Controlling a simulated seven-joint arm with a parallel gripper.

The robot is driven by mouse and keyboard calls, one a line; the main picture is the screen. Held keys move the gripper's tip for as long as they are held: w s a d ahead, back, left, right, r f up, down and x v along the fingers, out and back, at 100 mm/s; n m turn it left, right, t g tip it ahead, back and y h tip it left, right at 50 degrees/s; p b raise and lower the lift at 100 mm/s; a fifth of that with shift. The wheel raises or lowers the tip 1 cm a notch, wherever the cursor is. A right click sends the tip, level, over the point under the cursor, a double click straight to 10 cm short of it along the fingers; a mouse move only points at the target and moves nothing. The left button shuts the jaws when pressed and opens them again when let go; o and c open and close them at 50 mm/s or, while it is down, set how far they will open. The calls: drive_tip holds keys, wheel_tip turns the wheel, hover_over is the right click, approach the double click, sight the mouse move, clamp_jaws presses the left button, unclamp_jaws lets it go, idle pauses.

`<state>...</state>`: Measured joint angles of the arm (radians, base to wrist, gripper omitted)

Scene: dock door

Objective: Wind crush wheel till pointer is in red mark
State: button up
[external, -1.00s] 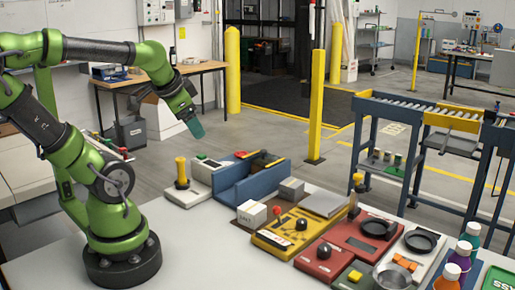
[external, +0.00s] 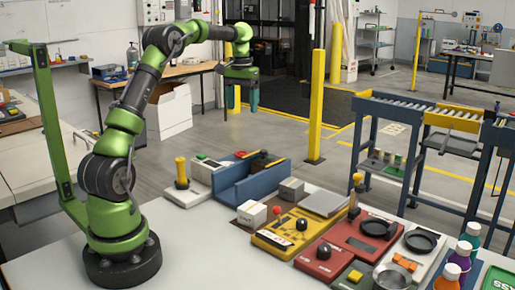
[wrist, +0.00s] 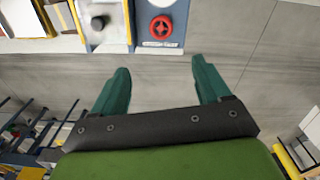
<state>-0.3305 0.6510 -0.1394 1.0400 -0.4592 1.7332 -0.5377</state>
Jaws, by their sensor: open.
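A red wheel (wrist: 161,31) with a dark hub sits on a blue panel with a small white label, at the top of the wrist view; the label is too small to read. In the external view a small red part (external: 243,154) shows behind the blue channel-shaped unit (external: 250,180); I cannot tell if it is the same wheel. I cannot make out a pointer or red mark. My gripper (external: 241,98) is open and empty, fingers pointing down, high above the workbench's back edge. Its two teal fingers also show in the wrist view (wrist: 160,67), apart from the wheel.
A white panel with a black knob (wrist: 98,22) is left of the wheel. A yellow unit (external: 285,233) and a red unit (external: 345,243) with knobs crowd the bench. A yellow-topped post (external: 181,172) stands at its left. The bench's front left is clear.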

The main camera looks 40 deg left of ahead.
sight(242, 152)
drive_tip(key=shift+n, duration=0.3)
drive_tip(key=f, duration=1.5)
drive_tip(key=shift+s+f, duration=0.15)
drive_tip(key=shift+s, duration=0.05)
drive_tip(key=c, duration=1)
drive_tip(key=shift+m, duration=1.7)
drive_tip(key=shift+c, duration=0.2)
drive_tip(key=o, duration=1)
